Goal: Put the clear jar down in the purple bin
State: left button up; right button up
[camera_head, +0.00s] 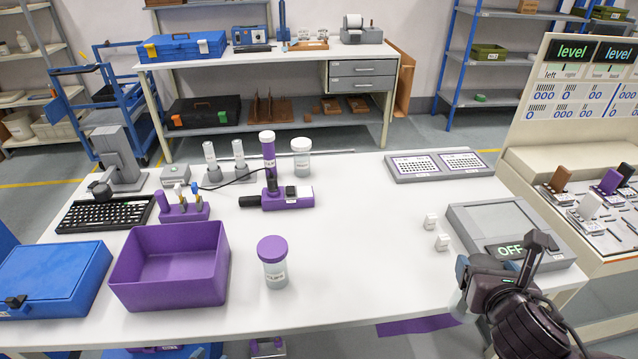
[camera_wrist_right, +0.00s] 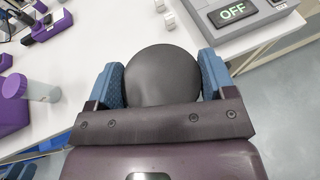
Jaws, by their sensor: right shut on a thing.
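The purple bin (camera_head: 170,296) stands open and empty at the left front of the white table; part of it shows at the left edge of the right wrist view (camera_wrist_right: 10,118). My right gripper (camera_head: 466,288) is beyond the table's front edge at the right, far from the bin. In the right wrist view its blue fingers (camera_wrist_right: 160,80) are shut on a round dark-topped thing (camera_wrist_right: 162,72), apparently the clear jar. A pale bit of the jar (camera_head: 458,304) shows beside the fingers in the head view; most is hidden. My left gripper is not in view.
A purple-lidded jar (camera_head: 274,274) stands just right of the bin. A blue case (camera_head: 50,280) lies left of it. A grey scale (camera_head: 505,228) reading OFF and two small white blocks (camera_head: 442,242) are at the right. The table's middle is clear.

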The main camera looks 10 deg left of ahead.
aim_at(176, 265)
jog(key=k+u, duration=0.1)
jog(key=k, duration=0.45)
jog(key=u, duration=1)
jog(key=l+u, duration=0.2)
jog(key=u, duration=0.45)
jog(key=i+l, duration=0.1)
jog(key=l, duration=1.2)
jog(key=i+z, duration=0.05)
